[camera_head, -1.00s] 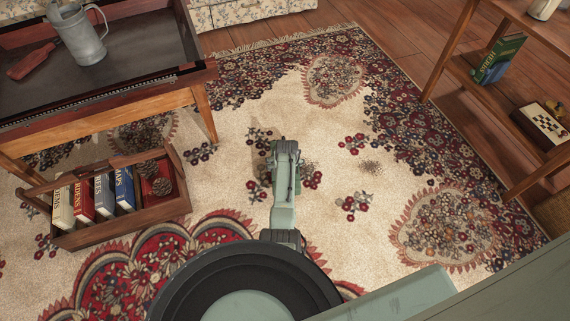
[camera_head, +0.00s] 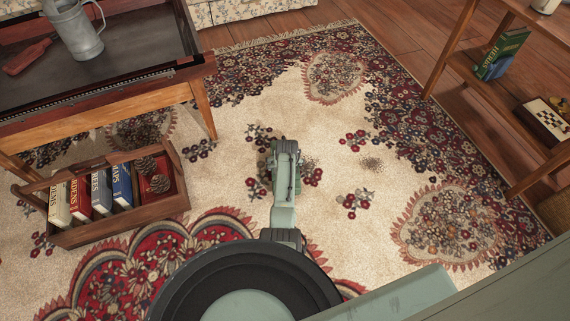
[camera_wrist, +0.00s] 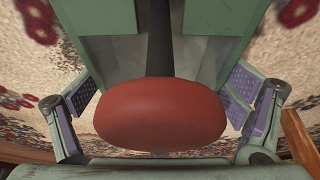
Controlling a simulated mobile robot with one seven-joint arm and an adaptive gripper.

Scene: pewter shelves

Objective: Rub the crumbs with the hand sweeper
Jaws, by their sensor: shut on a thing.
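My gripper (camera_wrist: 165,115) is shut on a rounded red thing, which I take to be the hand sweeper (camera_wrist: 160,118). It fills the middle of the wrist view, between the finger pads; its underside and bristles are hidden there. In the head view my own arm hides the gripper and the sweeper.
The patterned rug (camera_head: 330,215) is mostly open to the right. A wooden carrier (camera_head: 125,226) with books and pinecones stands left. A tray table (camera_head: 100,118) holds a metal jug (camera_head: 76,30) and a red-brown tool (camera_head: 32,59). A wooden shelf (camera_head: 490,90) stands right.

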